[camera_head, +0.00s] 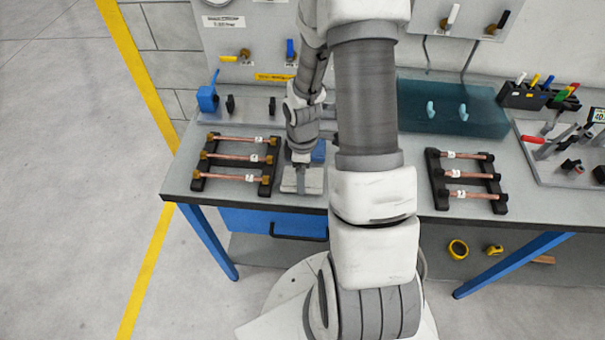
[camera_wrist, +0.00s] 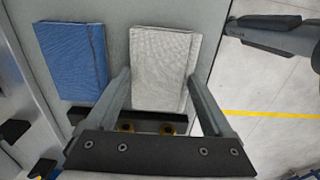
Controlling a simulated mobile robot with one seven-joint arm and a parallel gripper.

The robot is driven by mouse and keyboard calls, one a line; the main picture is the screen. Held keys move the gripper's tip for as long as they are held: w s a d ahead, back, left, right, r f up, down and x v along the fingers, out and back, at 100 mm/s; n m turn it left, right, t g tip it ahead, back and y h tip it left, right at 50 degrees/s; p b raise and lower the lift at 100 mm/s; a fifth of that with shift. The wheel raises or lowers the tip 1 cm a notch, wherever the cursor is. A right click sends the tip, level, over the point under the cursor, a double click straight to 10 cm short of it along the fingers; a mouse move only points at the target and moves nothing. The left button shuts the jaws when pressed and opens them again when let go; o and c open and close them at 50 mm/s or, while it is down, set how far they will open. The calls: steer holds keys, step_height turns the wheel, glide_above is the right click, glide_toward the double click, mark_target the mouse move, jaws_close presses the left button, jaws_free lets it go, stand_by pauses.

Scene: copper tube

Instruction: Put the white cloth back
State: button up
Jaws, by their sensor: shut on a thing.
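The white cloth (camera_wrist: 162,60) is a folded light grey-white rectangle between the two fingers of my gripper (camera_wrist: 157,84) in the wrist view. The fingers are shut on its sides. In the head view my gripper (camera_head: 300,180) points down at the white cloth (camera_head: 312,186), near the front edge of the bench. I cannot tell whether the cloth touches the bench top. A folded blue cloth (camera_wrist: 72,60) lies beside it, to the left in the wrist view. The blue cloth (camera_head: 319,151) is partly hidden behind my arm in the head view.
The workbench (camera_head: 400,205) holds a left rack (camera_head: 236,160) and a right rack (camera_head: 466,178) of copper tubes, one on each side of my arm. A teal translucent box (camera_head: 450,105) stands behind. A tool tray (camera_head: 570,155) is at the right. My arm hides the bench's middle.

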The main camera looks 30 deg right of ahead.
steer(key=shift+f, duration=0.2)
steer(key=shift+f, duration=0.2)
steer(key=o, duration=1.1)
steer(key=shift+c, duration=0.2)
steer(key=shift+r, duration=0.2)
step_height(320, 180, up, 12)
steer(key=p, duration=0.1)
